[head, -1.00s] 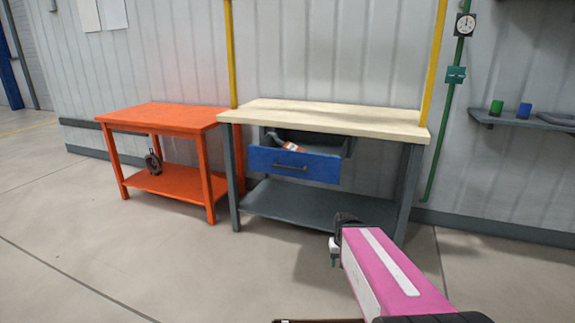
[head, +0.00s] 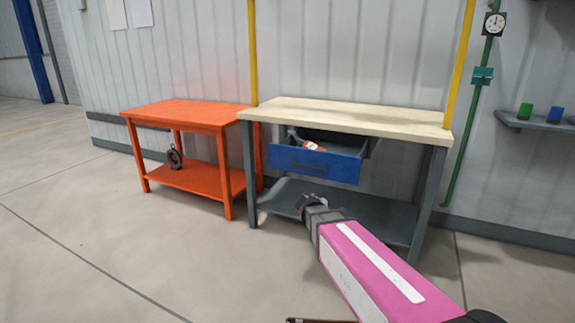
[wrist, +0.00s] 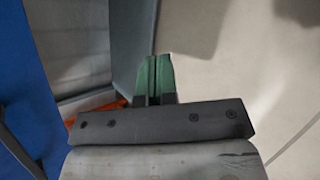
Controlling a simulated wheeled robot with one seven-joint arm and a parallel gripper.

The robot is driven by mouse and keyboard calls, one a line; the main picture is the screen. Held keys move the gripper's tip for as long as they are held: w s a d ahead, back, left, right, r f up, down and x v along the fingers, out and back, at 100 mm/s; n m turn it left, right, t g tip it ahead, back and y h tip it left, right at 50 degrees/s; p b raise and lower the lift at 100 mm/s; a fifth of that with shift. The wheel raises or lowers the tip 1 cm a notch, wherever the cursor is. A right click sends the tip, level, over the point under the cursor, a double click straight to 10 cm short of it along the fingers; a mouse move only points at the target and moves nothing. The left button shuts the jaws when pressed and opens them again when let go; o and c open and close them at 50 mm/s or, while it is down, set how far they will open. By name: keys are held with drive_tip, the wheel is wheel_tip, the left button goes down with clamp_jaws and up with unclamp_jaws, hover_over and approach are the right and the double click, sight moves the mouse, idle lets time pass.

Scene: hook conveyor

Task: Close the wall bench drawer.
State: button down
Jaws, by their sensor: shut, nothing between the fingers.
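The wall bench (head: 350,117) has a pale top and dark grey legs. Its blue drawer (head: 312,163) hangs under the top and is pulled out, with an orange and white item (head: 314,146) inside. A dark bar handle (head: 308,167) crosses the drawer front. In the head view my gripper (head: 302,202) is below and in front of the drawer. In the wrist view the green fingertips (wrist: 155,75) are together with nothing between them. The blue drawer front (wrist: 25,85) fills the left edge there, apart from the fingers.
An orange table (head: 185,112) stands left of the bench, with a dark round object (head: 174,158) on its lower shelf. The bench has a grey lower shelf (head: 380,215). A wall shelf (head: 540,124) holds small cups at right. Floor in front is clear.

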sight(310, 143)
drive_tip(key=w+a+r+n+t, duration=0.3)
drive_tip(key=a+r+n, duration=0.15)
drive_tip(key=a, duration=0.35)
drive_tip(key=w+a+r+n+t+y, duration=0.1)
drive_tip(key=w+a+r+n+t, duration=0.25)
drive_tip(key=a+n, duration=0.35)
drive_tip(key=w+a+r+n+t, duration=0.2)
drive_tip(key=a+r+n+t, duration=0.25)
drive_tip(key=a, duration=0.45)
drive_tip(key=shift+g, duration=0.5)
drive_tip(key=x, duration=1.3)
drive_tip(key=shift+w+d+r, duration=0.2)
drive_tip(key=shift+r, duration=0.05)
drive_tip(key=x, duration=3)
drive_tip(key=shift+w+a+f, duration=0.15)
drive_tip(key=shift+w+f, duration=0.05)
drive_tip(key=shift+w, duration=0.05)
drive_tip(key=shift+x, duration=0.9)
